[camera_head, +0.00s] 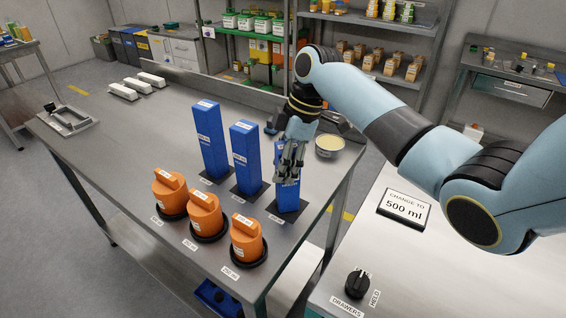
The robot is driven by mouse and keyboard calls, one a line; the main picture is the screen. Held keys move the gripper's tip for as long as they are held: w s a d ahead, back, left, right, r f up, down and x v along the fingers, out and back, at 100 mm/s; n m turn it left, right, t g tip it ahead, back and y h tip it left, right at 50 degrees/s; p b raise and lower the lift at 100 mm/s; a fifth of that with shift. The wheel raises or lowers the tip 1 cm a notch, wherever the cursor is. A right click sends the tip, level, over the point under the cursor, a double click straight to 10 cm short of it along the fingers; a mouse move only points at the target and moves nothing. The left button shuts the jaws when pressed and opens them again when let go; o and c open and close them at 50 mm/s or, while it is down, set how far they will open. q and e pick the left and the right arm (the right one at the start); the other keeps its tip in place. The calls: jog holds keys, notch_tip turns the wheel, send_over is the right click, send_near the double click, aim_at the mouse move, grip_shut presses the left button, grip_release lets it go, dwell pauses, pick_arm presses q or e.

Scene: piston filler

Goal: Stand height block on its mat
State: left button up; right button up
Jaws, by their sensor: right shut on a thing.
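Three tall blue height blocks stand in a row on the steel table (150,135). The left block (210,140) and the middle block (245,158) each stand upright on a dark mat. The right block (288,196) is upright over its dark mat (302,207); I cannot tell whether its base fully touches the mat. My right gripper (290,165) points down and is shut on the upper part of this right block, hiding its top. My left gripper is not in view.
Several orange parts stand in black rings in front of the blocks, including one at the right (246,240). A round tin (328,146) is just right of my gripper. A sign reading 500 ml (404,207) and a black knob (357,284) are on the right counter.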

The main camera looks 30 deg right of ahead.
jog(key=shift+f, duration=0.2)
jog(key=o, duration=1.3)
jog(key=shift+f, duration=0.15)
jog(key=b+v, duration=0.1)
jog(key=v, duration=1.1)
jog(key=shift+s, duration=0.1)
